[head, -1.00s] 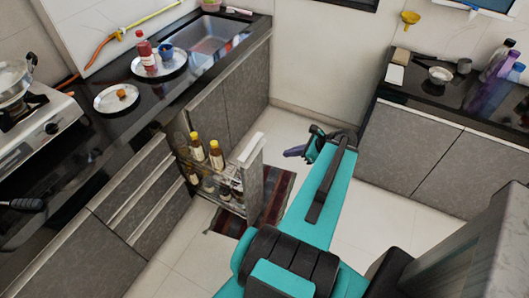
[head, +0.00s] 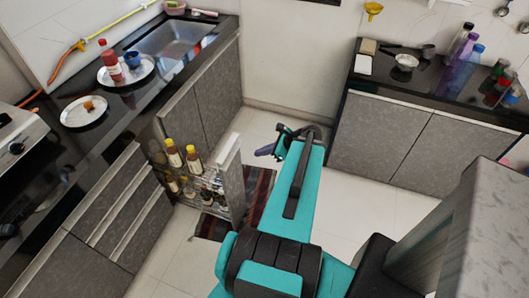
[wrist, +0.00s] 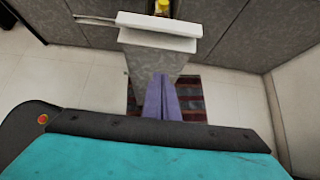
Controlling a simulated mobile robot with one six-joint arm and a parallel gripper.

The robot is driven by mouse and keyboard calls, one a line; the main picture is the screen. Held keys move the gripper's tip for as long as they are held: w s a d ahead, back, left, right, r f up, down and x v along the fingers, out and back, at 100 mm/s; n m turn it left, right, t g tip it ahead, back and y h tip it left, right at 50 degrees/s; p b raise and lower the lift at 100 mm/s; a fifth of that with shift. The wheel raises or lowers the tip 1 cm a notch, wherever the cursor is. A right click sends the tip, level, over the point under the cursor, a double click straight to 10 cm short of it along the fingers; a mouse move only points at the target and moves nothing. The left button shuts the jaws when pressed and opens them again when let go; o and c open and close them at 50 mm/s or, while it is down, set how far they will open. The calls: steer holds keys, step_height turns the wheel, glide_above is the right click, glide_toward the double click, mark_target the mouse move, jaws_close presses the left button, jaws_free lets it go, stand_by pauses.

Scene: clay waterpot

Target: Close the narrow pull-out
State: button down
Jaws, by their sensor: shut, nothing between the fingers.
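The narrow pull-out (head: 229,184) stands out from the left cabinet row, with a grey front panel and a white top edge. Its wire shelves hold several bottles (head: 193,158) with yellow caps. In the wrist view the pull-out's grey front (wrist: 157,72) and white top edge are straight ahead, with one yellow cap behind. My gripper (head: 262,152) is to the right of the front panel, apart from it in the head view. In the wrist view its purple fingers (wrist: 162,84) are together and empty, pointing at the panel. Whether they touch it I cannot tell.
A dark red striped mat (head: 258,188) lies on the pale floor beneath the pull-out. The left counter (head: 95,138) holds plates, a red bottle and a sink. Another counter with cabinets (head: 420,145) stands at the right.

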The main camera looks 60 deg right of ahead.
mark_target(229, 163)
steer(key=w+a+f+p, duration=0.2)
steer(key=w+f+p, duration=0.1)
steer(key=w, duration=0.5)
steer(key=shift+f, duration=0.35)
